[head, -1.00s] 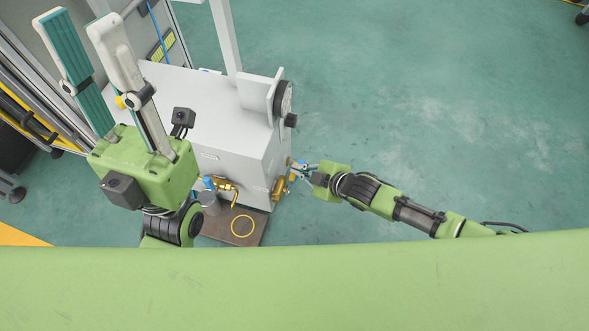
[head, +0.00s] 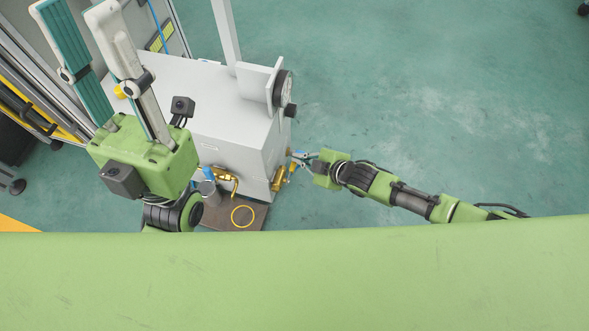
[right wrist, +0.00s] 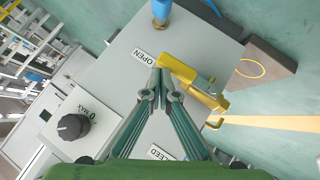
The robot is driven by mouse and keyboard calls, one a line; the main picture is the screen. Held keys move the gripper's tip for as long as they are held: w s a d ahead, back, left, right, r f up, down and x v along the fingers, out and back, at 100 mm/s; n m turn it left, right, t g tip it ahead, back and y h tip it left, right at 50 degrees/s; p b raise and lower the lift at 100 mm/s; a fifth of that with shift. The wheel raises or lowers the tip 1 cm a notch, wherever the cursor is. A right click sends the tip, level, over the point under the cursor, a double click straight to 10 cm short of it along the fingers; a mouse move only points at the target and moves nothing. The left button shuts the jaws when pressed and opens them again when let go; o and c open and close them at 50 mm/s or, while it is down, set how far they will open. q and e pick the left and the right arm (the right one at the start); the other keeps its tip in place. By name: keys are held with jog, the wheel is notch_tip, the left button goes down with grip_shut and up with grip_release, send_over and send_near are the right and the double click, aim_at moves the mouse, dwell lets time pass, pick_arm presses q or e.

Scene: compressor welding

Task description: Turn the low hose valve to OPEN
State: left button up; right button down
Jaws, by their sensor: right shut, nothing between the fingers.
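A brass-yellow valve with a bar-like handle (right wrist: 190,80) sits on the grey box's side in the right wrist view, beside a white OPEN label (right wrist: 143,57). In the head view a brass part (head: 278,179) shows low on the box's right face, below my right gripper (head: 294,156). In the right wrist view my right gripper (right wrist: 159,84) is shut and empty. Its fingertips are by the handle's left end, below the label; whether they touch it I cannot tell. My left gripper (head: 73,14) is raised at upper left, its long fingers apart.
The grey box (head: 200,95) carries a black knob (right wrist: 73,127) and a blue-capped fitting (right wrist: 161,12). Another brass fitting (head: 226,178) is on its front, near a yellow ring (head: 243,216) on a brown plate. The floor at right is clear.

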jog(key=v, duration=1.2)
dwell(0.7)
